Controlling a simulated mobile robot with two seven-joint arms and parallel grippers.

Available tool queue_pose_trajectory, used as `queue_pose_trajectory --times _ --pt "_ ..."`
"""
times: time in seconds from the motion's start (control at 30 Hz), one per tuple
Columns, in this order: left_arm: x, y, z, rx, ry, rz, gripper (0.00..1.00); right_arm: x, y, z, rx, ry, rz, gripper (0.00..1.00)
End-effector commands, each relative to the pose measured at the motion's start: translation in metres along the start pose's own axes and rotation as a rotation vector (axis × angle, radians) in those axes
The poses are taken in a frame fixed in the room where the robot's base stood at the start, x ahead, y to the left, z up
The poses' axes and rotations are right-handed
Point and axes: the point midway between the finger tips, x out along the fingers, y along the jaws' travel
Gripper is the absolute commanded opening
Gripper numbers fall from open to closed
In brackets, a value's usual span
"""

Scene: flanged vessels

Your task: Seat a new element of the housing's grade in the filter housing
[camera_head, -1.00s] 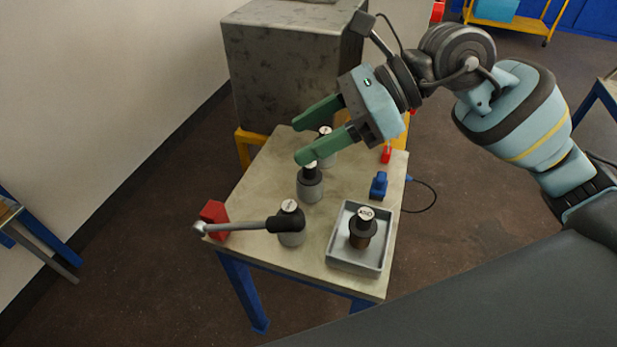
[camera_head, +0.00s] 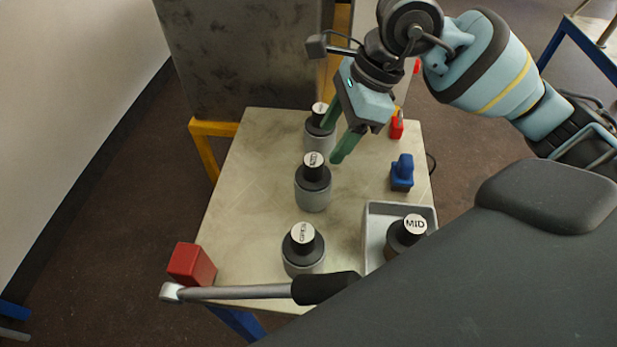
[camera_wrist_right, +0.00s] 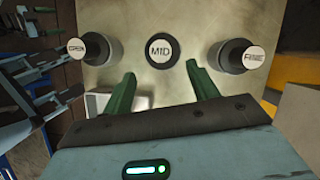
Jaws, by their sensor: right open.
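Three grey elements with dark caps and white labels stand upright in a row on the table. The middle one (camera_head: 313,185) is labelled MID, clear in the right wrist view (camera_wrist_right: 164,51). The far one (camera_head: 319,132) seems to read FINE (camera_wrist_right: 234,60). My right gripper (camera_head: 331,144) is open and empty, above and behind the middle element. I cannot identify the filter housing.
A wrench (camera_head: 235,293) with a black handle lies across the near edge. A red block (camera_head: 191,264) is at the near left, a blue object (camera_head: 402,173) at right, and a small red object (camera_head: 397,127) behind it. A large grey box (camera_head: 240,60) stands beyond the table.

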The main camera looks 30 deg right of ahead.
Motion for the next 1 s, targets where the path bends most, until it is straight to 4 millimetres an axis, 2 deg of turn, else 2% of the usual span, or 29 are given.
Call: queue_pose_trajectory --times 0.23,0.47,0.8,1.0 --pt "0.0 0.001 0.001 -0.001 -0.001 0.001 0.8 0.022 0.001 0.0 -0.001 0.0 0.004 0.59" --pt "0.0 0.001 0.004 -0.001 -0.006 0.001 0.8 0.03 0.0 0.0 0.0 -0.001 0.003 0.59" --pt "-0.001 0.0 0.003 0.0 -0.006 0.0 0.8 0.072 -0.003 -0.003 0.0 -0.001 0.004 0.59" --pt "-0.001 0.0 0.003 0.0 -0.005 0.0 0.8 0.078 -0.003 -0.004 0.0 0.0 0.001 0.59"
